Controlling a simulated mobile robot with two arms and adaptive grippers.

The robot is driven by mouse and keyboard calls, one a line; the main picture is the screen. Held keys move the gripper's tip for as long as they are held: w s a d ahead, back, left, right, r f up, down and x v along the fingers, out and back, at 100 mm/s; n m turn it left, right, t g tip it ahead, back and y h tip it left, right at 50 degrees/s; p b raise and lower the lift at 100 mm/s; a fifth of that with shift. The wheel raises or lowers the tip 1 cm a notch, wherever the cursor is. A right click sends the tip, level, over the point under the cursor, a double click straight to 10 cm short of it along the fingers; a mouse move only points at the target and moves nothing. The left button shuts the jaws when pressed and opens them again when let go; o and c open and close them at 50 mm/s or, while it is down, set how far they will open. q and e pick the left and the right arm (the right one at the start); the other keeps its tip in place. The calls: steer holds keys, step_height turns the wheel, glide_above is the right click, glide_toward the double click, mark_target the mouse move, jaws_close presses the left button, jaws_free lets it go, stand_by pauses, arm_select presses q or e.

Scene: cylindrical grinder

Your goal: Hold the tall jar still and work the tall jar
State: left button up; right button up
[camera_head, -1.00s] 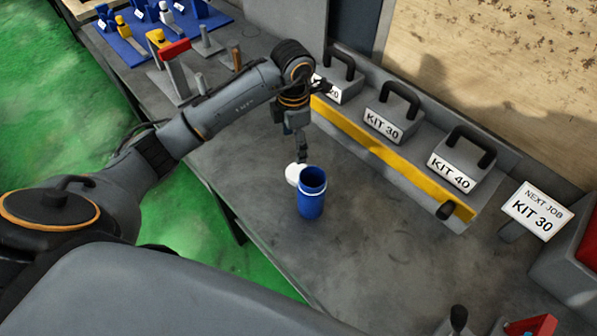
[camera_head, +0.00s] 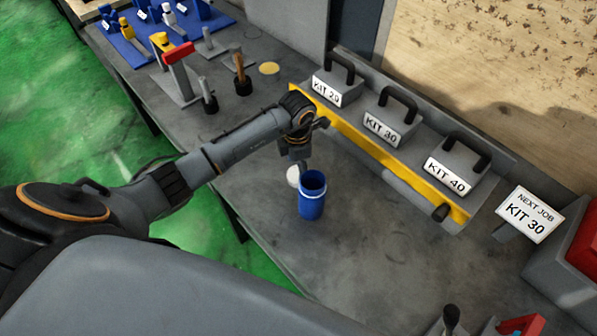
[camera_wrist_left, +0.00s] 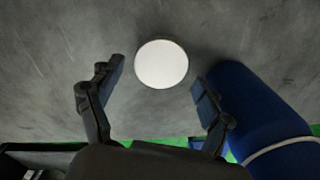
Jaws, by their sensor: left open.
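The tall jar (camera_head: 312,203) is blue with a pale band and stands upright on the bench, its mouth open. A round white lid (camera_head: 293,176) lies flat on the bench, just left of and behind the jar. My left gripper (camera_head: 303,165) is over the lid, close to the jar. In the left wrist view, the open fingers (camera_wrist_left: 158,76) have the lid (camera_wrist_left: 161,64) showing in the gap between them, and nothing is held. The jar (camera_wrist_left: 262,115) is just right of the right finger there. My right gripper is not in view.
Kit boxes, including KIT 30 (camera_head: 381,127), stand behind a yellow-edged ledge (camera_head: 360,140). A NEXT JOB sign (camera_head: 530,213) reads KIT 30. A red-topped stand (camera_head: 178,62) and other tools are at the back left.

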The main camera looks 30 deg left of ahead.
mark_target(297, 174)
arm_select(q)
steer(key=shift+f, duration=1)
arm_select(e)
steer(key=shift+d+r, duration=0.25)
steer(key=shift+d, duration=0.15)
arm_select(q)
steer(key=c, duration=0.6)
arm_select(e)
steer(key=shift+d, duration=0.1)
arm_select(q)
steer(key=shift+r+b, duration=2.05)
steer(key=shift+r, duration=7)
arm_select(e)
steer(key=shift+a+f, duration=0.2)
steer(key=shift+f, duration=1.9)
